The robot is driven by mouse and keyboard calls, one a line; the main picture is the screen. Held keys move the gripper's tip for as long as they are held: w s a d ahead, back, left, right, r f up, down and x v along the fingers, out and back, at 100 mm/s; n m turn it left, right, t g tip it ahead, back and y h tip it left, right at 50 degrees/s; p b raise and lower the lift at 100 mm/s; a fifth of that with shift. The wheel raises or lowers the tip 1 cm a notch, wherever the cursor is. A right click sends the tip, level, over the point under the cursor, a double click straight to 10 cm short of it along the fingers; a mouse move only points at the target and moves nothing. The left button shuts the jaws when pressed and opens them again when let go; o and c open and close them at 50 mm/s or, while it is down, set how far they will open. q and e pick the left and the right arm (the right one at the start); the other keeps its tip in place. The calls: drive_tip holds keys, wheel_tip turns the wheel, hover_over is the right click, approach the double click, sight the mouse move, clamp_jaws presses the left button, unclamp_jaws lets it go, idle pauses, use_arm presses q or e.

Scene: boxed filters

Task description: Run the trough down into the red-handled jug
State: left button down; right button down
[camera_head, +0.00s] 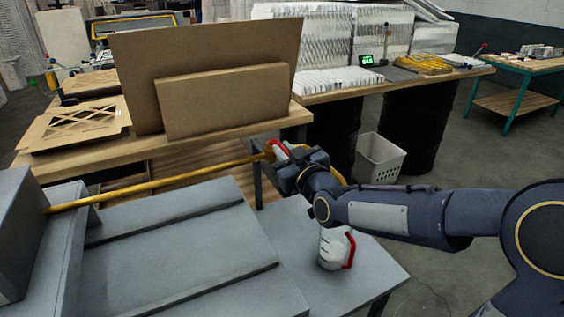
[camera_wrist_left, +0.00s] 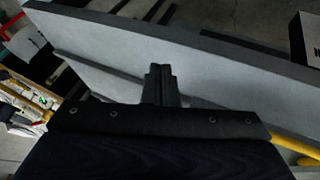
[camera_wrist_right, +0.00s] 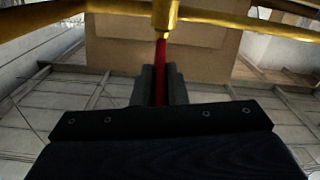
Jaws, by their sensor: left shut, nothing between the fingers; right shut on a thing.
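My right gripper (camera_head: 281,158) is shut on a narrow red handle (camera_wrist_right: 160,70), which meets a yellow, brass-like fitting (camera_wrist_right: 165,15) in the right wrist view. A white jug with a red handle (camera_head: 332,250) stands upright on a grey surface below my right forearm, apart from that gripper. Its contents cannot be made out. Large grey trough-like structures (camera_head: 180,255) with raised edges fill the lower left; I cannot tell whether they hold liquid. My left gripper (camera_wrist_left: 160,75) is shut and empty in the left wrist view, near a pale grey panel. It does not show in the head view.
A yellow pipe (camera_head: 160,184) runs from the grey structure towards my right gripper. A wooden bench (camera_head: 215,132) with cardboard panels stands behind. A white bin (camera_head: 379,158) and black drums stand beyond my right arm. Open floor lies at right.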

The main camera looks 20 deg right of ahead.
idle(0.4)
drive_tip(key=c, duration=1.5)
unclamp_jaws()
drive_tip(key=shift+o, duration=0.2)
drive_tip(key=s+d+b, duration=0.1)
drive_tip(key=s, duration=0.6)
drive_tip(key=shift+s+d, duration=0.3)
